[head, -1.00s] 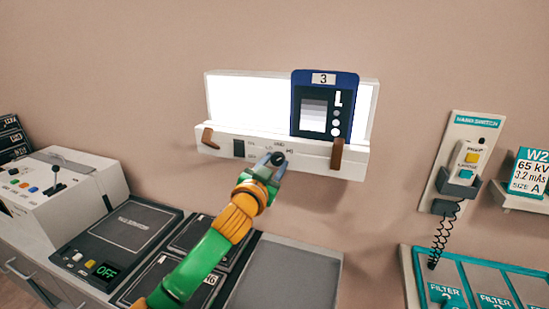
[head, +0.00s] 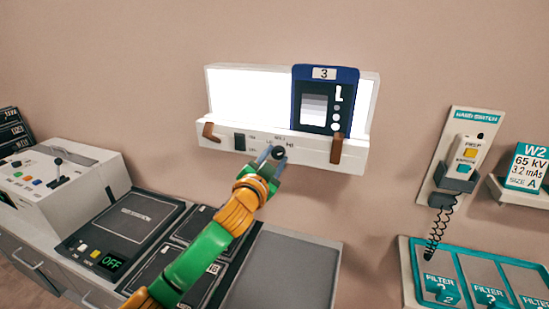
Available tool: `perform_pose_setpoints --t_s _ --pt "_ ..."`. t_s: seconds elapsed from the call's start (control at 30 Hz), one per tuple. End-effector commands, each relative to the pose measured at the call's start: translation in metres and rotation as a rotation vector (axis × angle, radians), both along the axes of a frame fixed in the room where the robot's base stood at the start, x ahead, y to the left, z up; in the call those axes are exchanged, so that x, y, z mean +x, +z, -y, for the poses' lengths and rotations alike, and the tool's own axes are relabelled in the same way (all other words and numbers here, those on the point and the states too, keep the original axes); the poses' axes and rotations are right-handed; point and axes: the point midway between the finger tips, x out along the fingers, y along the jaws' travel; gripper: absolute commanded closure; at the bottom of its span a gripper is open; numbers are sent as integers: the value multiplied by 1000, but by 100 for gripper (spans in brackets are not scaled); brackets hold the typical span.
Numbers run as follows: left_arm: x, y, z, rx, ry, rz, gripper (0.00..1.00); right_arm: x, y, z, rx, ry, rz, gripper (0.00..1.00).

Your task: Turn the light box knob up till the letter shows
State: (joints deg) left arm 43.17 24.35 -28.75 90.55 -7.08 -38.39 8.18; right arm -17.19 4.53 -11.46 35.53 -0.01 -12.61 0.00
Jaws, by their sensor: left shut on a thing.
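The light box (head: 240,92) is mounted on the wall, its panel glowing bright white. A dark blue film sheet (head: 324,73) marked 3 stands on its right part, with a white letter L (head: 338,93) showing at its upper right, above pale round spots and a grey step patch. The black knob (head: 278,154) is on the light box's front ledge, partly hidden by my gripper. My left gripper (head: 271,157) is shut on the knob, its arm reaching up from the lower left. My right gripper is not in view.
Below left, a counter holds a console (head: 60,169) with levers and a dark panel reading OFF (head: 124,227). At right are a hand switch on a wall plate (head: 462,140) with a coiled cord, a W2 card (head: 526,168) and a teal filter tray (head: 449,268).

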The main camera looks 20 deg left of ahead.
Motion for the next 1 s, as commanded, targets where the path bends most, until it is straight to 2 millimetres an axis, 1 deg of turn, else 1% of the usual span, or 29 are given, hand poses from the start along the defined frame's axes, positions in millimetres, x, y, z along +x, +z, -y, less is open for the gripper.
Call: perform_pose_setpoints --t_s 0.03,0.07,0.1,0.13,0.17,0.43,0.53,0.67,0.83,0.9,1.0 --pt "0 -1 0 1 1 -3 100 0 0 0 0 0 0 100" --pt "0 -1 0 1 1 -3 53 0 0 0 0 0 0 100" --pt "0 -1 0 1 0 -2 42 0 0 0 0 0 0 100" --pt "0 -1 0 1 0 -2 34 0 0 0 0 0 0 100" --pt "0 -1 0 1 0 -2 28 0 0 0 0 0 0 100" --pt "0 0 0 0 1 -1 28 0 0 0 0 0 0 100" --pt "-5 -2 0 0 0 0 28 0 -3 0 0 0 0 100" --pt "-23 -3 -1 0 -1 0 28 0 -9 0 0 0 0 100" --pt "-53 -4 -2 1 -1 0 28 0 -19 0 0 0 0 100" --pt "-63 -3 -2 1 -1 -2 28 0 -21 0 0 0 0 100" --pt "-70 -2 -3 1 0 -1 28 0 -21 0 0 0 0 100"
